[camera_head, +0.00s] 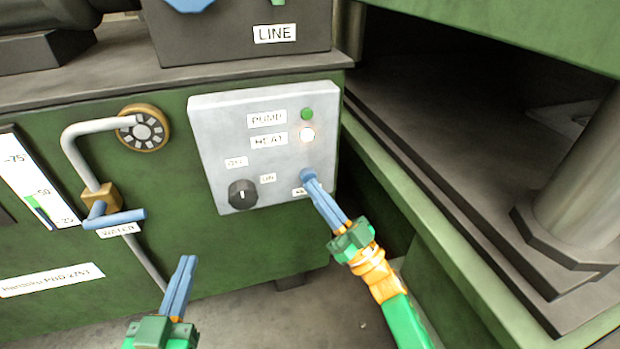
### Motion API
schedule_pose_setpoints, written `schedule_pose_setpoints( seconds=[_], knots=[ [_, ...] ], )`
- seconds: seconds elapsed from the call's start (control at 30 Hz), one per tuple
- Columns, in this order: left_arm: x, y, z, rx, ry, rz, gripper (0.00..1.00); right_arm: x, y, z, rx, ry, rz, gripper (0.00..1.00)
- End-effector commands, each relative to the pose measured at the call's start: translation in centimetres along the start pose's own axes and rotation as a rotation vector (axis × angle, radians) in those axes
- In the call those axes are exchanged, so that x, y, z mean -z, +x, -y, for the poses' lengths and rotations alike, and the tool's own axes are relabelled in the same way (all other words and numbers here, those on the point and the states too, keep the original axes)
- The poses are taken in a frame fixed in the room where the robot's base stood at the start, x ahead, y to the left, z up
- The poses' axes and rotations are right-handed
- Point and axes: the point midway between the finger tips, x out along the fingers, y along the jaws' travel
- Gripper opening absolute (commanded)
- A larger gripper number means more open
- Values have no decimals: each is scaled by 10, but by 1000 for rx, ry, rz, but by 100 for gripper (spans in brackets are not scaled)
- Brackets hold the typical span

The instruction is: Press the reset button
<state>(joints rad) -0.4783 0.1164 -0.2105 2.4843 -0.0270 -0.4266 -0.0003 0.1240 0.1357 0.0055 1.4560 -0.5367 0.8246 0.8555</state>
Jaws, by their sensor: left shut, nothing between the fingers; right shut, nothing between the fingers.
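A light grey control panel (215,125) is on the green machine front. A round blue button (307,174) seems to sit at its lower right, beside a small label (299,191) that my gripper partly hides. My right gripper (313,184) is shut and empty. Its blue fingertips are at the button and overlap it in the picture; I cannot tell whether they touch it or how far it is pressed. My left gripper (187,262) is shut and empty, low in front of the machine, left of the panel's lower edge and apart from it.
The panel has a green PUMP light (306,114), a lit white HEAT light (307,135) and a black knob (242,195). A water pipe with a blue valve handle (115,219) stands left. A green frame (440,235) and metal column (585,200) stand right.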

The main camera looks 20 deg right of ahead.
Motion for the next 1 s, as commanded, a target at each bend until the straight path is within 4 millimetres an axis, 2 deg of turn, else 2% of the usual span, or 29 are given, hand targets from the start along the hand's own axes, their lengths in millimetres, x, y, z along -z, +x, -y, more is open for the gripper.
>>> schedule_pose_setpoints(
  seconds=[1.0],
  knots=[
    [-6,0,0,0,-1,0,0,-5,7,-5,-1,0,0,0]
  ],
)
